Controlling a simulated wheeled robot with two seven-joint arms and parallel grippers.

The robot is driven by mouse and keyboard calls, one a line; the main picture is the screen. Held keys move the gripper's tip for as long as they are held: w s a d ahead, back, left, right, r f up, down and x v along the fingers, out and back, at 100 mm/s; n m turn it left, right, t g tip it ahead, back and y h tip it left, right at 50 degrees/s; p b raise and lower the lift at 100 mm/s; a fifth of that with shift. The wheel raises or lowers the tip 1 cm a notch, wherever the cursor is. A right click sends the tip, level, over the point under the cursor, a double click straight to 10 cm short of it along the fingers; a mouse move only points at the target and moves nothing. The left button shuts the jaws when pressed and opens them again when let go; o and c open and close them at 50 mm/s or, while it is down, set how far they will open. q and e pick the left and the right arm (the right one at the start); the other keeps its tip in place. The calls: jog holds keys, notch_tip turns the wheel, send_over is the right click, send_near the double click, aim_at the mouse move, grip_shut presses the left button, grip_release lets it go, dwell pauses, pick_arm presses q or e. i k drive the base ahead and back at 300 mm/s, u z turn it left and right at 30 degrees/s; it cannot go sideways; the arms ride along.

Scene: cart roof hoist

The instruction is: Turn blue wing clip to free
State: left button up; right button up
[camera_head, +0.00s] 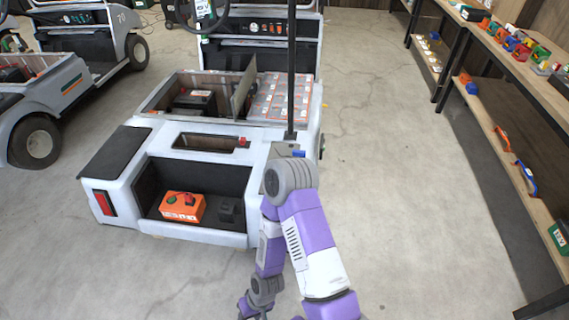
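A small blue clip (299,153) sits on the white rear corner of the near cart, at the foot of a dark upright post (291,70). It is too small to tell how its wings are turned. My purple and white arm, which looks like the right one, stands in front of the cart with its grey joint just below the clip. The gripper end (252,309) of this arm is low at the bottom edge, well apart from the clip. Its fingers are small and partly cut off, so their opening is unclear. My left gripper is not seen.
The near cart (140,200) has an open rear bay with an orange box (182,206) and a small red clip (243,142) on its deck. Another cart (40,95) stands left. Shelves (510,65) line the right. The floor between is clear.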

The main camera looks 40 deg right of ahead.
aim_at(302, 154)
jog(key=z, duration=0.6)
jog(key=i, duration=0.8)
jog(key=z, duration=0.45)
